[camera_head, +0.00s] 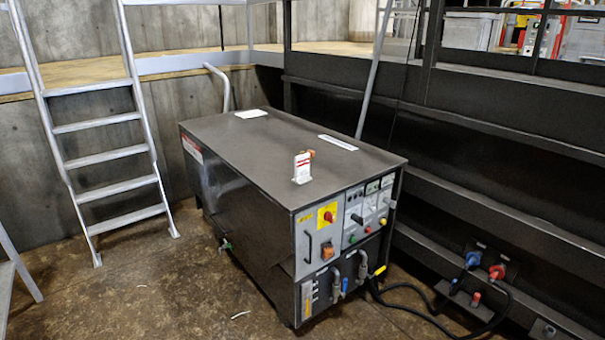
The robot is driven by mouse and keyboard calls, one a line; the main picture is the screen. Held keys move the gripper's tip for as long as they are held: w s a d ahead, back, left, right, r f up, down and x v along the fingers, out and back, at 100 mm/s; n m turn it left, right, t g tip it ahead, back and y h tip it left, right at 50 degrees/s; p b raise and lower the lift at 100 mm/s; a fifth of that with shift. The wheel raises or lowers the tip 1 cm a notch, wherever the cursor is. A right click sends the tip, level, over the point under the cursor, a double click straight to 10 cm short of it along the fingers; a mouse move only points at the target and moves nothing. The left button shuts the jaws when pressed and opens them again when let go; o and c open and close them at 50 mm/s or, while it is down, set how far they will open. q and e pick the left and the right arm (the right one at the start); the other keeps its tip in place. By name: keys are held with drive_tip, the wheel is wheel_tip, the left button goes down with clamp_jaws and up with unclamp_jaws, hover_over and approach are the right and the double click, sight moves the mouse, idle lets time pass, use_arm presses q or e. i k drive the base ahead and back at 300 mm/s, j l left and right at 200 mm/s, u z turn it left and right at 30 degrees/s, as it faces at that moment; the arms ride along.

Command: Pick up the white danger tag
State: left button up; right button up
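The white danger tag (302,168) is on the dark top of the compactor's control cabinet (250,160), near the front part of the top. It looks upright, white with a red band and small text too small to read. A small orange-brown thing (311,153) shows just behind its upper right corner; I cannot tell whether it is joined to the tag. Neither of my grippers is in view.
Two flat white labels (251,114) (338,142) lie on the cabinet top. The cabinet front has a red knob (328,216) and several switches. A metal ladder (105,130) stands left. Black cables (420,312) lie on the floor at right. Floor at front left is mostly clear.

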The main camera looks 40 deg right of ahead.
sight(301, 163)
drive_tip(key=z, duration=0.4)
drive_tip(key=i+j+z, duration=0.8)
